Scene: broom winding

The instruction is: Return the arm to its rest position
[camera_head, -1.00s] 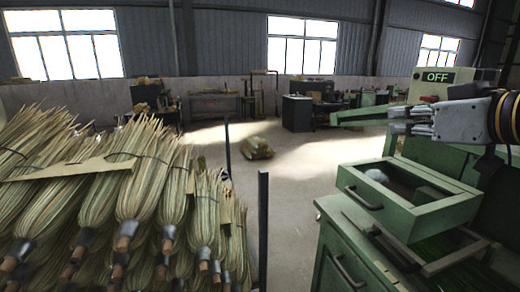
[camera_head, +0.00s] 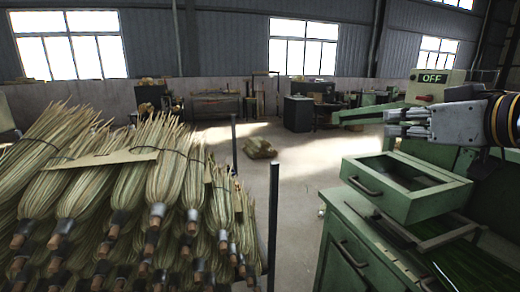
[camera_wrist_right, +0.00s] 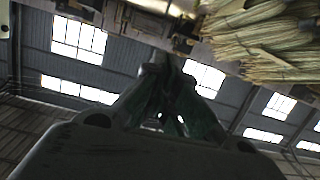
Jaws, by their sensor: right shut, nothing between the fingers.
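My right gripper (camera_head: 408,122) comes in from the right edge of the head view, pointing left. It is above the open drawer of the green machine, in front of the panel. In the right wrist view its fingers (camera_wrist_right: 165,85) meet at the tip and hold nothing. My left gripper shows in neither view.
A stack of straw brooms (camera_head: 120,200) fills the left side. The green machine (camera_head: 350,240) has an open drawer (camera_head: 410,208) and an "OFF" panel (camera_head: 432,78). A dark post (camera_head: 273,220) stands between. Bundles (camera_head: 259,148) lie on the open floor behind.

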